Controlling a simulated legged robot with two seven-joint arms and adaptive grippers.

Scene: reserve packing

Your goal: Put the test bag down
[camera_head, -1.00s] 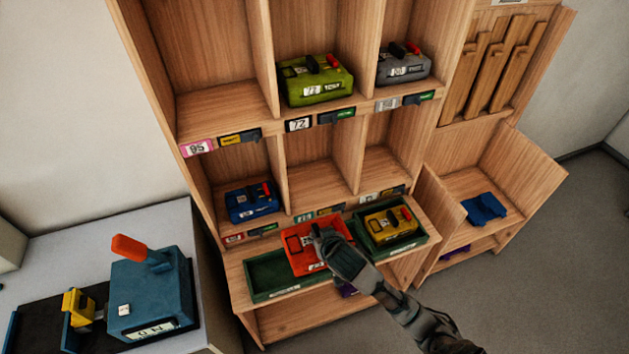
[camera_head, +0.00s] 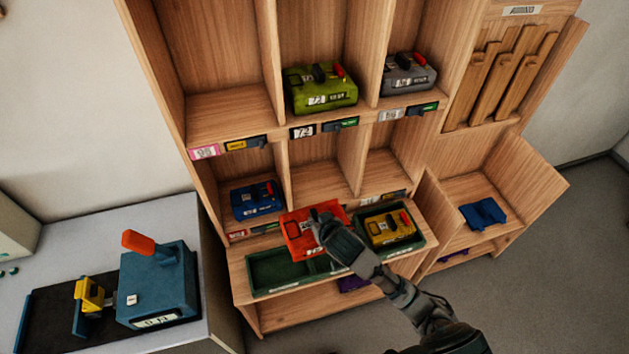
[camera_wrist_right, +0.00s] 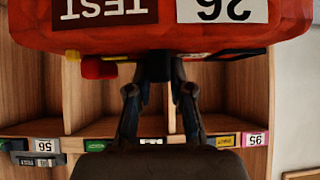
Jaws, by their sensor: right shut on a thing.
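The red test bag (camera_head: 298,238) hangs at the front of the shelf unit in the head view, over the back of the green tray (camera_head: 262,290). In the right wrist view the bag (camera_wrist_right: 230,38) fills the top, upside down, with "TEST" and "26" on its labels. My right gripper (camera_head: 318,217) is shut on the bag's dark handle; its two fingers (camera_wrist_right: 160,82) also show in the wrist view. The tray's left and middle parts look empty. A yellow bag (camera_head: 388,229) lies in its right part. My left gripper is not in view.
A blue bag (camera_head: 256,200), a green bag (camera_head: 320,90) and a grey bag (camera_head: 409,76) sit in cubbies. The upper left, lower middle and lower right cubbies are empty. A blue device with an orange handle (camera_head: 158,285) stands on the left counter. Blue cloth (camera_head: 484,213) lies in the right bin.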

